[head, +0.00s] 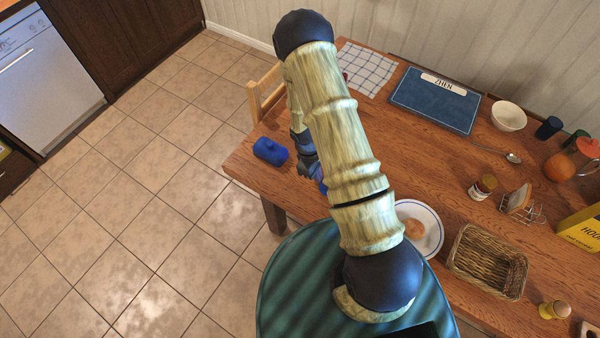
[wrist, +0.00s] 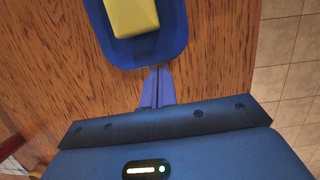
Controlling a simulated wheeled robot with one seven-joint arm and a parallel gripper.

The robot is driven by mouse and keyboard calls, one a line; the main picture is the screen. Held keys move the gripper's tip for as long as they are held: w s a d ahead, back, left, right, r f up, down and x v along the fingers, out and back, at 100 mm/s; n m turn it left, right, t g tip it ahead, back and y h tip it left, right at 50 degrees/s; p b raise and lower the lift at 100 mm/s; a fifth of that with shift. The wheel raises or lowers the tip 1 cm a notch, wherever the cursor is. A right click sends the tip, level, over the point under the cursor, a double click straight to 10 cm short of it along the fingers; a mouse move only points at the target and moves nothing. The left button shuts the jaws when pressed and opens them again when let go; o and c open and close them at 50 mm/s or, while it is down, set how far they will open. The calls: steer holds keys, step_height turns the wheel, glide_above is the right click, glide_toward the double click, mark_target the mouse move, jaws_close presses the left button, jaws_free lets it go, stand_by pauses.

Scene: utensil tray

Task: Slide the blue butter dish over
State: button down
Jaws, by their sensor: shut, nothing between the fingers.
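The blue butter dish (wrist: 150,52) is an open tray with a yellow block of butter (wrist: 131,16) in it, at the top of the wrist view and cut off by the frame. In the head view only a small blue part of it (head: 322,187) shows beside my arm. My gripper (wrist: 157,73) is shut and empty, its fingertips right at the dish's near rim; I cannot tell whether they touch. In the head view my gripper (head: 313,176) is low over the table's left end, partly hidden by my arm. A blue lid with a knob (head: 270,150) lies left of it.
The wooden table's (head: 240,163) left edge drops to a tiled floor close by. A plate with bread (head: 431,217) and a wicker basket (head: 488,262) stand right of my arm. A checked cloth (head: 367,69) and blue mat (head: 437,98) lie at the back.

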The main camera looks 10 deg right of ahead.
steer(key=shift+s+d, duration=0.7)
steer(key=shift+d, duration=0.15)
steer(key=shift+f, duration=0.1)
steer(key=p+v, duration=0.7)
steer(key=v, duration=0.3)
steer(key=shift+w, duration=0.1)
